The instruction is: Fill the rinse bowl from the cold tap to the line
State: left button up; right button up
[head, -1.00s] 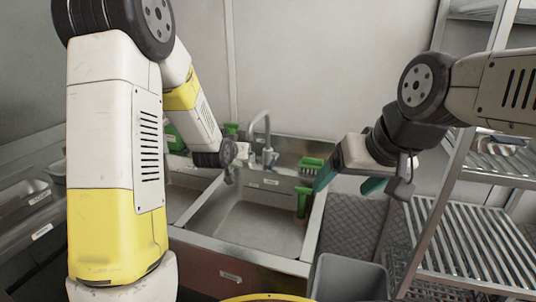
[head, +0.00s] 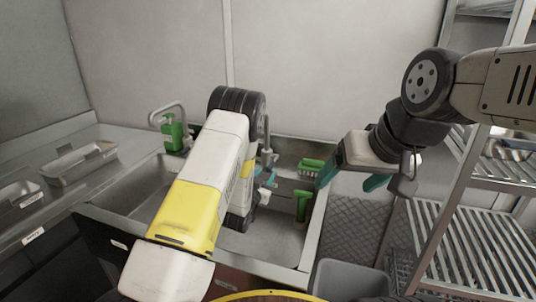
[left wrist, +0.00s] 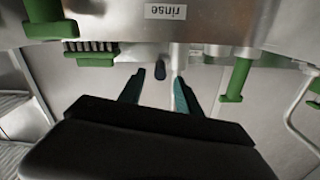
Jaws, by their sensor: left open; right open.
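The sink's right basin (head: 285,238) is in the middle of the head view, partly hidden by my left arm. I see no fill line and cannot tell whether it holds water. An upside-down "rinse" label (left wrist: 165,11) shows on the sink ledge in the left wrist view. The tap (head: 266,155) stands at the back of the sink, partly behind my left arm. My left gripper (head: 266,187) is open near the tap; in the left wrist view its teal fingers (left wrist: 159,94) are apart, with a dark-tipped part between them. My right gripper (head: 348,180) is open and empty right of the sink.
A green-handled tool (head: 302,205) stands at the right basin's edge, and a green brush (head: 311,165) lies behind it. A green bottle (head: 172,133) stands at the back left. A grey bin (head: 350,280) and a slatted rack (head: 470,245) are on the right.

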aim_at(271, 164)
pick_arm(q)
jog(key=shift+x, duration=2.55)
jog(key=shift+w, duration=0.15)
jog(key=shift+w+d, duration=0.2)
jog(key=shift+w, duration=0.3)
grip_shut()
